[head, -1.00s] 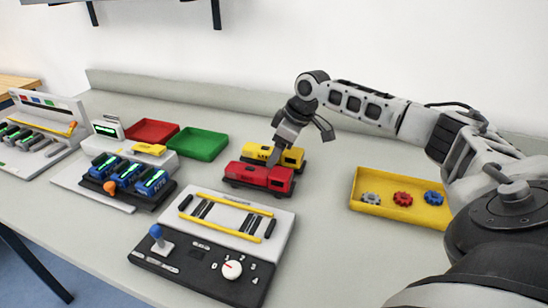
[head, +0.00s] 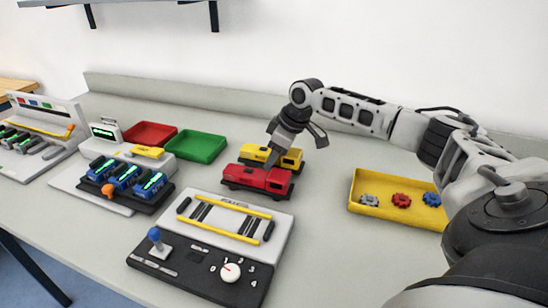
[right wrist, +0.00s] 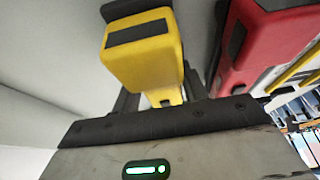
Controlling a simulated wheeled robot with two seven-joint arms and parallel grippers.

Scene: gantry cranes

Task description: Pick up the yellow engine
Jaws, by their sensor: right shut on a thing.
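The yellow engine (head: 290,158) stands on the table just behind the red engine (head: 262,179) in the head view. My right gripper (head: 274,152) reaches down onto the yellow engine from above and behind the red one. In the right wrist view the yellow engine (right wrist: 145,55) sits between the dark fingers of my right gripper (right wrist: 150,100), which is shut on it. The red engine (right wrist: 262,45) is close beside it there. In the head view I cannot tell whether the yellow engine is clear of the table. My left gripper is not in view.
A grey panel (head: 200,265) with a blue lever, a dial and yellow rails lies in front of the engines. A green tray (head: 196,146) and a red tray (head: 150,134) stand to the left. A yellow tray (head: 385,210) with gears is on the right.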

